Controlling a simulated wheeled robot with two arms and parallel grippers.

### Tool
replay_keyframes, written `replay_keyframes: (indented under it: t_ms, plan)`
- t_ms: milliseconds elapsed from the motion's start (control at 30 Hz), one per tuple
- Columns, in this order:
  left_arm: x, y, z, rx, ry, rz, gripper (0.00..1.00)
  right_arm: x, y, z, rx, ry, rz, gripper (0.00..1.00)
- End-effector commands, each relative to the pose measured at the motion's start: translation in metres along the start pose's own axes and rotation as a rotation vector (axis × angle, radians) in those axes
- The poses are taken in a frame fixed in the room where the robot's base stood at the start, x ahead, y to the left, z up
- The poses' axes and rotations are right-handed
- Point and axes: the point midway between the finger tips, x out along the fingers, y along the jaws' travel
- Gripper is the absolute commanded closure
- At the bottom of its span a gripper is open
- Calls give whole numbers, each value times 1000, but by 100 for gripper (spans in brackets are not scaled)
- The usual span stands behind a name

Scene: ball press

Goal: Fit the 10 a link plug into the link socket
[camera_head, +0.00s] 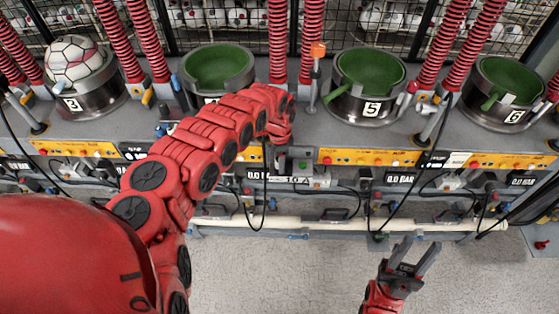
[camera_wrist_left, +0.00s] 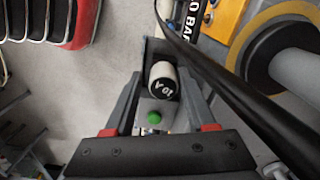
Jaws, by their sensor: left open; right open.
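In the left wrist view, a white cylinder with a black end marked "10 A" (camera_wrist_left: 162,84), apparently the link plug, stands between the fingers of my open left gripper (camera_wrist_left: 158,78). Just below it is a pale plate with a green light or button (camera_wrist_left: 154,117), apparently the link socket's panel. I cannot tell whether the plug is seated. In the head view, my left gripper (camera_head: 283,157) is down at the bench front, and a "10 A" label (camera_head: 298,181) shows beside it. The plug is hard to make out there. My right gripper (camera_head: 415,257) is open and empty over the floor.
Green-lined bowls, including press 5 (camera_head: 370,86), line the bench, with red springs behind. Press 3 (camera_head: 88,98) holds a ball (camera_head: 74,60). A black cable (camera_wrist_left: 225,80) passes close right of the left gripper.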

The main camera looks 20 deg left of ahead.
Motion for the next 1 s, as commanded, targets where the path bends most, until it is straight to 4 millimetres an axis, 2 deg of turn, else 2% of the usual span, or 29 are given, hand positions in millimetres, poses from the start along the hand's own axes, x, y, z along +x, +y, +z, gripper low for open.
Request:
replay_keyframes:
  t_ms: [33, 300, 467, 567, 1000]
  plan:
    - [-3, -5, 0, -2, 4, -12, 25, 0, 0, 0, 0, 0, 0, 55]
    - [-6, -7, 0, -3, 5, -16, 25, 0, 0, 0, 0, 0, 0, 55]
    - [-21, -9, -1, -2, 8, -23, 25, -4, 0, 1, 0, 0, 0, 55]
    - [-34, -8, 2, -3, 2, -21, 25, -7, 0, 1, 0, 0, 0, 55]
    - [-129, -3, -1, -1, 6, -11, 25, -30, -2, 5, 0, 0, 0, 55]
